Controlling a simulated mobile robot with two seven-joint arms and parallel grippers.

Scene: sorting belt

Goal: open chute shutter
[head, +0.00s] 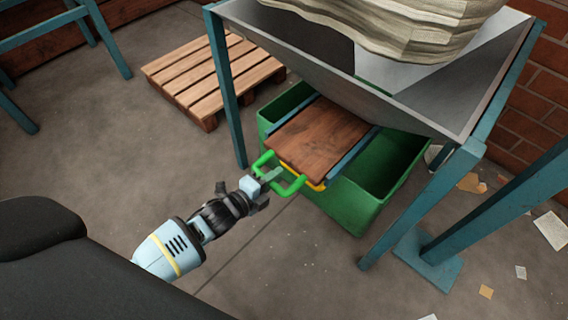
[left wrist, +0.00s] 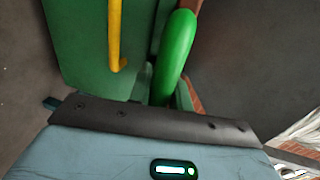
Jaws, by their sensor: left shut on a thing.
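The chute shutter (head: 318,137) is a flat brown wooden board lying on blue rails under the grey metal chute (head: 330,75). A bright green handle (head: 294,186) sticks out from its near edge, beside a yellow strip (head: 316,185). My left gripper (head: 268,178) is shut on the green handle. In the left wrist view the handle (left wrist: 176,50) runs down to the gripper, and the yellow strip (left wrist: 115,35) shows to its left. The fingertips are mostly hidden there. My right gripper is not in view.
A green bin (head: 365,200) stands under the shutter, open on both sides of it. Blue frame legs (head: 228,90) stand left and right (head: 425,205). A wooden pallet (head: 210,75) lies behind left. Paper scraps (head: 552,230) litter the floor at right. Floor at front is clear.

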